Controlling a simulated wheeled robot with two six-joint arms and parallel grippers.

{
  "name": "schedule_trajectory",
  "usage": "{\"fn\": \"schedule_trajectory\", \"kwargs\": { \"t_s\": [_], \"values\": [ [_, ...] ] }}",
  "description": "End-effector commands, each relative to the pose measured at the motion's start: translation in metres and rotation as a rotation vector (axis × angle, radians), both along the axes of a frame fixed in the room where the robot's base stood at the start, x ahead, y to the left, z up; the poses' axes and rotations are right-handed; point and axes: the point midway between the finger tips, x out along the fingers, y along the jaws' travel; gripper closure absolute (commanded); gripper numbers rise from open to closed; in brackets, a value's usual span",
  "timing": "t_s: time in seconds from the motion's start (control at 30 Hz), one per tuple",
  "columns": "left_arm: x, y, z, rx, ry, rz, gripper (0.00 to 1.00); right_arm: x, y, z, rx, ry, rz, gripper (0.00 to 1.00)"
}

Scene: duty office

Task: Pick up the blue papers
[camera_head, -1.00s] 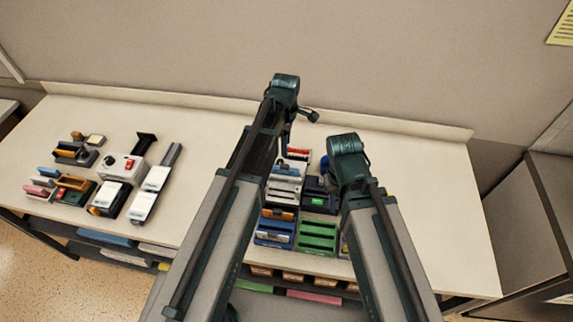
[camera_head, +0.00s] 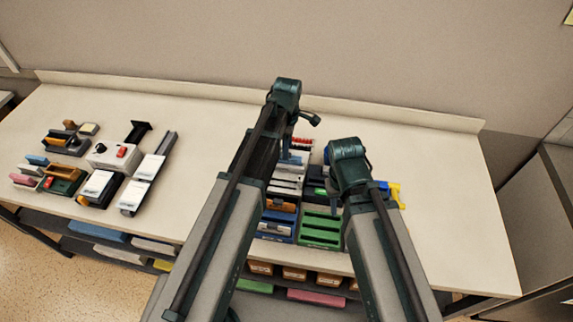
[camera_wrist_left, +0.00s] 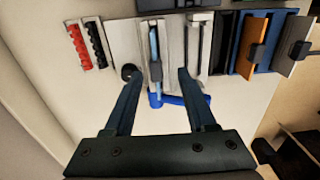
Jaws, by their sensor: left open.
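In the left wrist view, a thin light-blue upright edge (camera_wrist_left: 154,46), which looks like the blue papers, stands in a white holder with a dark clip in front of it. My left gripper (camera_wrist_left: 156,74) is open, with one finger on each side of the blue edge and nothing visibly held. I cannot tell whether the fingers touch the holder.
Red and black binding strips (camera_wrist_left: 86,46) lie beside the holder. Blue and orange trays (camera_head: 278,213) and a green tray (camera_head: 320,229) sit near the front desk edge. Stamps and boxes (camera_head: 103,186) fill the desk's left. The desk's right side (camera_head: 450,200) is clear.

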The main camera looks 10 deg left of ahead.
Motion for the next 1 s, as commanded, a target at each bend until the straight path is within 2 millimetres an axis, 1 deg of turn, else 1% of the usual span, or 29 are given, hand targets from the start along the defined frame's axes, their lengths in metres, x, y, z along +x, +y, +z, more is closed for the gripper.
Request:
{"fn": "schedule_trajectory", "kwargs": {
  "t_s": [0.13,0.23,0.47,0.6,0.7,0.9,0.93,1.0],
  "values": [
    [0.000,0.000,-0.001,0.000,0.000,0.000,0.44,0.000,0.000,-0.001,0.000,0.000,0.001,0.68],
    [0.002,0.001,-0.008,0.000,0.000,0.000,0.44,0.000,0.000,-0.008,0.000,0.000,0.002,0.68],
    [0.007,0.004,-0.036,0.000,0.000,0.001,0.44,0.000,0.000,-0.036,-0.001,0.000,0.004,0.68],
    [0.006,0.004,-0.051,0.000,0.000,0.000,0.44,0.000,0.000,-0.051,-0.001,0.000,0.003,0.68],
    [0.006,0.004,-0.053,0.000,0.000,0.000,0.44,0.000,0.000,-0.053,-0.001,0.000,0.003,0.68],
    [0.006,0.004,-0.051,0.000,0.000,0.000,0.44,0.000,0.000,-0.051,-0.001,0.000,0.002,0.68],
    [0.006,0.004,-0.051,0.000,0.000,0.000,0.47,0.000,0.000,-0.051,-0.001,0.000,0.002,0.68],
    [0.006,0.004,-0.051,0.000,0.000,0.000,0.60,0.000,0.000,-0.051,-0.001,0.000,0.002,0.68]
  ]
}}
